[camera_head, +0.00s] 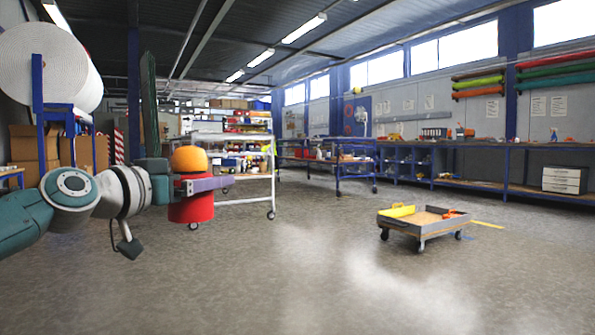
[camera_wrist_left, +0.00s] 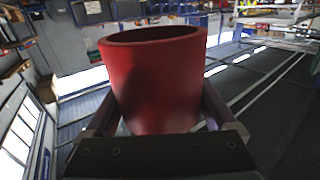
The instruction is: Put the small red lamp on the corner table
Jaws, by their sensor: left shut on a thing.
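The small red lamp (camera_head: 190,210) has a red round base and an orange dome on top. My left gripper (camera_head: 207,186) is shut around it, and the lamp hangs upright above the floor at the left. In the left wrist view the red base (camera_wrist_left: 155,80) fills the middle between both fingers, and the orange dome is out of sight there. A blue-framed table (camera_head: 354,160) stands far back near the room's corner, well apart from the lamp. I cannot tell for certain that it is the corner table. My right gripper is not in view.
A low wheeled cart (camera_head: 407,226) stands on the open floor at the right. A white wheeled shelf rack (camera_head: 272,190) stands behind the lamp. A long blue workbench (camera_head: 480,188) lines the right wall. The middle and front floor are clear.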

